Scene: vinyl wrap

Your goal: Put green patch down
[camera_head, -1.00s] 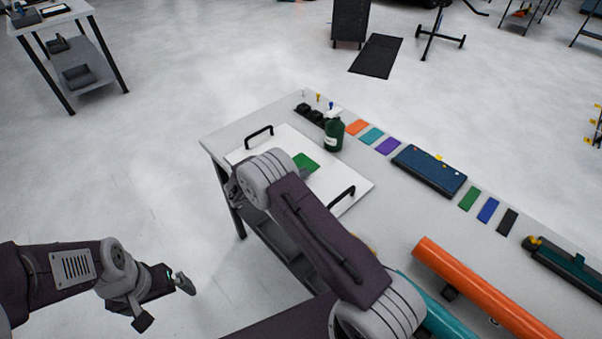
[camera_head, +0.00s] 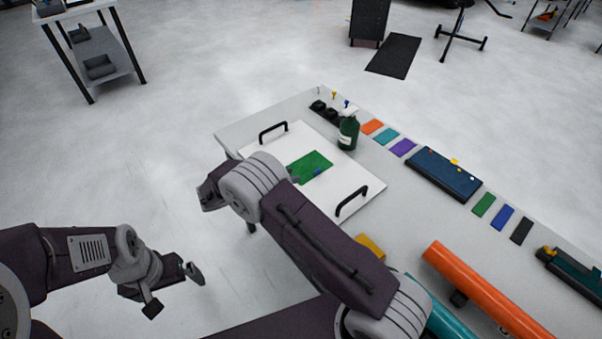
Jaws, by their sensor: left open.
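The green patch (camera_head: 312,165) lies on, or just over, the white board with two black handles (camera_head: 357,180) on the workbench. My left gripper (camera_head: 174,289) is open and empty at lower left, over the floor, well away from the bench.
A dark green spray bottle (camera_head: 348,133) stands at the board's far edge. Colour swatches, including a small green one (camera_head: 484,204), and a dark blue case (camera_head: 436,173) line the bench's far side. Orange (camera_head: 487,286) and teal rolls lie at the right. Open floor is at left.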

